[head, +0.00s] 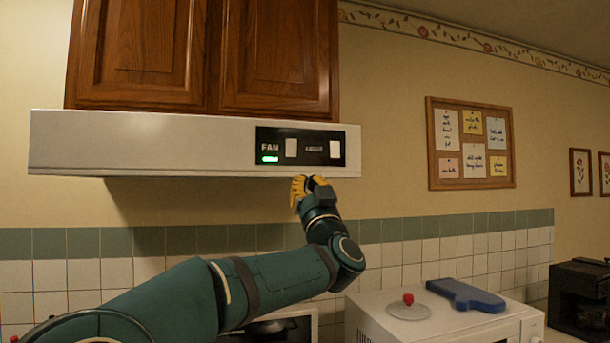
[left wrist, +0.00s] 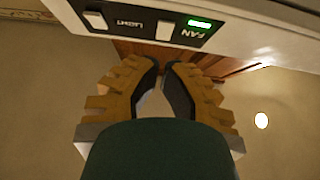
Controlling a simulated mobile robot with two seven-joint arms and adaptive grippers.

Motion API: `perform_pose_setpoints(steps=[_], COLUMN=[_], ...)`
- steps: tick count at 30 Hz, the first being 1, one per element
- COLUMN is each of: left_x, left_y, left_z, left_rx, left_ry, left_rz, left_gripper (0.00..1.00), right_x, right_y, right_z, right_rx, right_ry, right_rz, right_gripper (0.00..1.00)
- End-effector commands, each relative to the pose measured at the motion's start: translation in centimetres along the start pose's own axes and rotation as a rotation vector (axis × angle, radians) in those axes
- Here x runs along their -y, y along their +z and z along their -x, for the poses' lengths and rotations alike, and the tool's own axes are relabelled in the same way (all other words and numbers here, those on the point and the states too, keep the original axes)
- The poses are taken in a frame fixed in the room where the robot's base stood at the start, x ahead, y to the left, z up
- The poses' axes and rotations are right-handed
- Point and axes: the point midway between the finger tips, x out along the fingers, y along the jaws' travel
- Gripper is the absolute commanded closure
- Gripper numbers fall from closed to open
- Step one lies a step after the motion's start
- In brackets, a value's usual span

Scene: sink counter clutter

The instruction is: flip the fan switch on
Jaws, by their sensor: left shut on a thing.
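The fan switch (head: 291,148) is a white rocker on the black panel of the white range hood (head: 150,142). It also shows in the left wrist view (left wrist: 166,29). The green indicator (head: 270,159) under the FAN label is lit, and it glows in the left wrist view too (left wrist: 199,23). My left gripper (head: 309,182), with yellow fingers, is just below the hood's lower front edge, under the panel and apart from the switch. Its fingers are drawn together in the left wrist view (left wrist: 163,68). What they close on cannot be made out. My right gripper is out of view.
A second white rocker, the light switch (head: 335,149), sits right of the fan switch. Wooden cabinets (head: 205,55) are above the hood. Below right, a white appliance (head: 440,322) carries a round lid with a red knob (head: 408,299) and a blue object (head: 466,296).

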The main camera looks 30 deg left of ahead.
Motion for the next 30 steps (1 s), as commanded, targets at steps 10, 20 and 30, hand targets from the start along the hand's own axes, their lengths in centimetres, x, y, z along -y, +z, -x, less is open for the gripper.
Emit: perform_pose_setpoints(steps=[10, 20, 30], left_x=[0.0, 0.0, -4.0], left_y=[0.3, 0.3, 4.7], left_z=[2.0, 1.9, 4.3], left_rx=[0.0, 0.0, 0.059], left_ry=[0.001, 0.0, 0.123], left_rz=[0.001, 0.001, 0.007], left_gripper=[1.0, 1.0, 1.0], right_x=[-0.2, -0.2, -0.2], right_y=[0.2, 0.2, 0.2], right_z=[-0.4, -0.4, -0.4], right_rx=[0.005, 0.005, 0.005], right_ry=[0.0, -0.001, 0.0], right_rz=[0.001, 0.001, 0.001], right_gripper=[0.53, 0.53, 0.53])
